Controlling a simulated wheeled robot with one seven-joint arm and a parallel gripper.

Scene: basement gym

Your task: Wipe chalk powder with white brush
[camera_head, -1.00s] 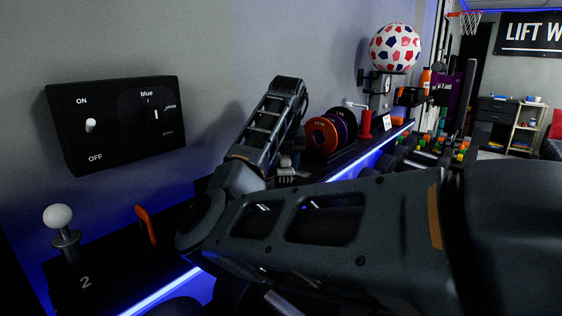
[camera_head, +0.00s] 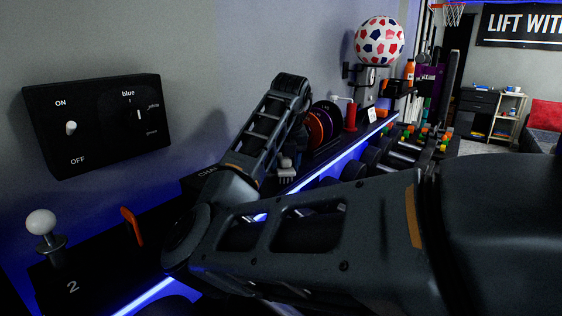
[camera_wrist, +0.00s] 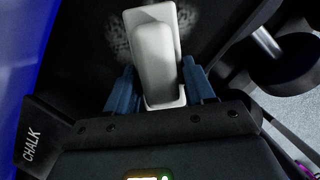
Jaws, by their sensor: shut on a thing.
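A white brush (camera_wrist: 155,55) is between the blue fingers of my gripper (camera_wrist: 160,88) in the wrist view. The gripper is shut on it. Pale, speckled chalk powder (camera_wrist: 118,45) shows on the dark surface around the brush's far end; the brush hides part of it. In the head view, a small pale part of what seems to be the brush (camera_head: 286,176) shows beyond my arm, which hides most of the gripper. I cannot tell whether the brush touches the powdered surface.
The dark shelf holds discs (camera_head: 322,125), a red bottle (camera_head: 350,115) and an orange-handled item (camera_head: 131,226). A switch box (camera_head: 97,125) is on the wall. Dumbbells (camera_head: 375,155) stand beside the shelf.

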